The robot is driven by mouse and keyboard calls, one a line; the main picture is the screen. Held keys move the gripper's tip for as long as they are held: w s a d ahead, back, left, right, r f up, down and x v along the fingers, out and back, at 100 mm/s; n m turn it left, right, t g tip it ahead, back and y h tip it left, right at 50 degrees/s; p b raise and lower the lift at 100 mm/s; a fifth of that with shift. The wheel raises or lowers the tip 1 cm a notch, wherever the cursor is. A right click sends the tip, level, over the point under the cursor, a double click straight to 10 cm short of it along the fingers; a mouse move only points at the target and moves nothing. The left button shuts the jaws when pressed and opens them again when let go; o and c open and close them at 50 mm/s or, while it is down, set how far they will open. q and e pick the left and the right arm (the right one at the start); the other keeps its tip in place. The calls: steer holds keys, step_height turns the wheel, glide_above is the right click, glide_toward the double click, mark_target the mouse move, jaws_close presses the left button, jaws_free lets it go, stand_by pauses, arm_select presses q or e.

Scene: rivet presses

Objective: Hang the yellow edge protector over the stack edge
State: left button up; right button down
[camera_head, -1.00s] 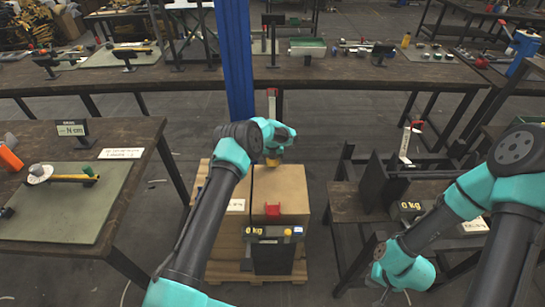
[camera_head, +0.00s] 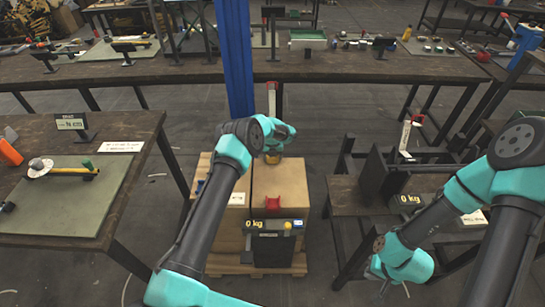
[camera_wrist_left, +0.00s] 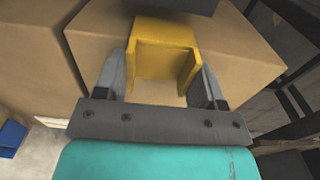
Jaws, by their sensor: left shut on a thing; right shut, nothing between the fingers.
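My left gripper (camera_head: 272,155) is shut on the yellow edge protector (camera_head: 273,160), above the far part of the cardboard stack (camera_head: 280,185). In the left wrist view, the protector (camera_wrist_left: 165,48) is a yellow channel with side walls, held between the two grey fingers (camera_wrist_left: 160,82). Cardboard boxes (camera_wrist_left: 225,45) lie behind and beside it. I cannot tell whether the protector touches the cardboard. My right gripper (camera_head: 374,272) is low at the right, away from the stack, mostly hidden by its wrist, and shut with nothing held.
A red part (camera_head: 272,203) sits on the stack's near side, above a scale display (camera_head: 268,225) reading 0 kg. The stack stands on a wooden pallet (camera_head: 228,266). A blue post (camera_head: 235,60) rises behind it. Worktables stand left (camera_head: 120,205), right and behind.

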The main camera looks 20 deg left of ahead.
arm_select(q)
steer(key=o, duration=1)
step_height(320, 180, up, 17)
steer(key=shift+r, duration=0.2)
stand_by(1.0)
